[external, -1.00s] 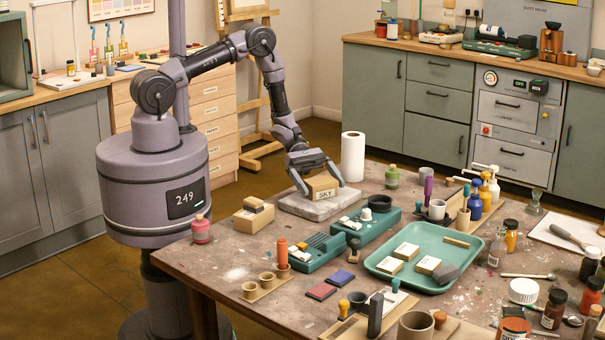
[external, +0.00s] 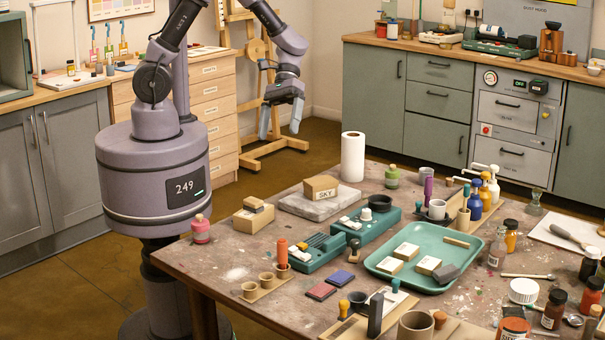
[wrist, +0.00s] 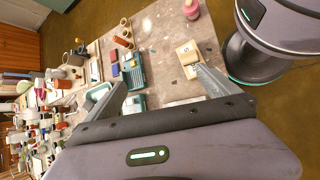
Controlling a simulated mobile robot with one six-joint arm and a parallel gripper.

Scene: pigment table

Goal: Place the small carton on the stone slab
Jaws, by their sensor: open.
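The small carton (external: 321,187), a tan box marked "SKY", rests on the grey stone slab (external: 298,209) near the table's back left edge. My gripper (external: 280,122) is open and empty, raised well above and a little left of the carton, clear of the table. In the wrist view my open gripper (wrist: 158,82) has its two fingers spread over the table. The carton cannot be made out in the wrist view.
A wooden box (external: 253,214) stands left of the slab and a paper roll (external: 352,157) behind it. Teal devices (external: 366,228) sit in front. A teal tray (external: 455,268) holds small blocks. The air around my gripper is free.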

